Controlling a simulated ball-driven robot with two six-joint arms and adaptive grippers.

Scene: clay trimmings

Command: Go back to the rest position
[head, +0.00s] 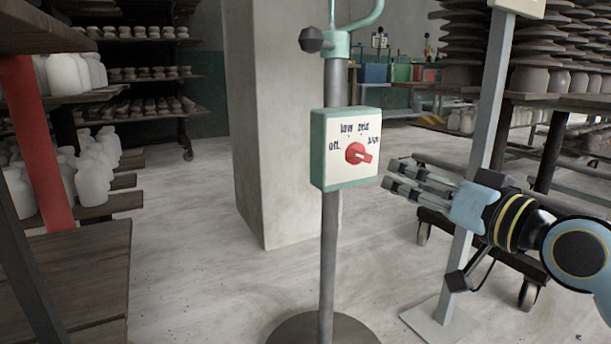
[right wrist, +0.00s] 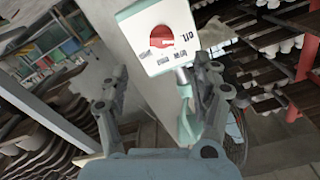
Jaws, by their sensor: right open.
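My right gripper (head: 404,177) is open and empty, to the right of a switch box and apart from it in the head view. The box (head: 327,180) has a cream face, a green side and a red knob (head: 357,153) whose pointer is turned toward the right-hand label. The box is fixed to a grey post (head: 328,240). In the right wrist view the box (right wrist: 150,22) and its red knob (right wrist: 162,37) lie ahead, beyond the two spread fingers of the gripper (right wrist: 160,98). My left gripper is not in view.
A concrete pillar (head: 275,120) stands behind the post. Shelves with white jars (head: 70,75) are at the left. A second grey post (head: 490,110) stands close behind my right gripper. Racks of pottery (head: 560,82) fill the right. Pale floor (head: 195,240) is clear at centre left.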

